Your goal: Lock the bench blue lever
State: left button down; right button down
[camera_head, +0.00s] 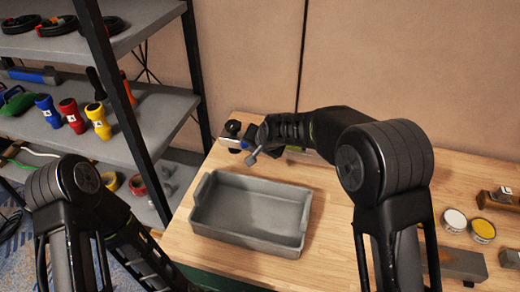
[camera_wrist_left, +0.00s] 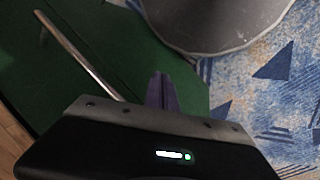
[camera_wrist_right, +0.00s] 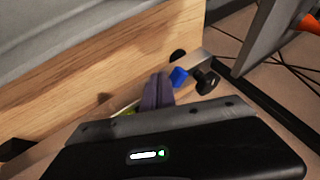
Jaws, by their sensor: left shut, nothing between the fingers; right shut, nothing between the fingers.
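The small blue lever (camera_head: 244,145) is at the far left corner of the wooden bench (camera_head: 330,200), beside a black knob (camera_head: 233,127). In the right wrist view the blue lever (camera_wrist_right: 178,77) sits just right of my closed fingertips, by a metal plate and a black knob (camera_wrist_right: 207,81). My right gripper (camera_head: 255,154) is shut and empty, close to the lever; I cannot tell if they touch. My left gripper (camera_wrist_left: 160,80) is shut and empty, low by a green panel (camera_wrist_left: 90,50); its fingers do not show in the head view.
A grey tray (camera_head: 250,240) lies on the bench in front of the right gripper. Shelves (camera_head: 90,70) with torches and cables stand at left. Cans (camera_head: 482,230) and small blocks are at the bench's right.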

jog(key=shift+d, duration=0.1)
pick_arm(q)
jog(key=shift+f+b, duration=0.25)
jog(key=shift+b, duration=0.05)
pick_arm(e)
jog(key=shift+w+d, duration=0.4)
jog(key=shift+d, duration=0.25)
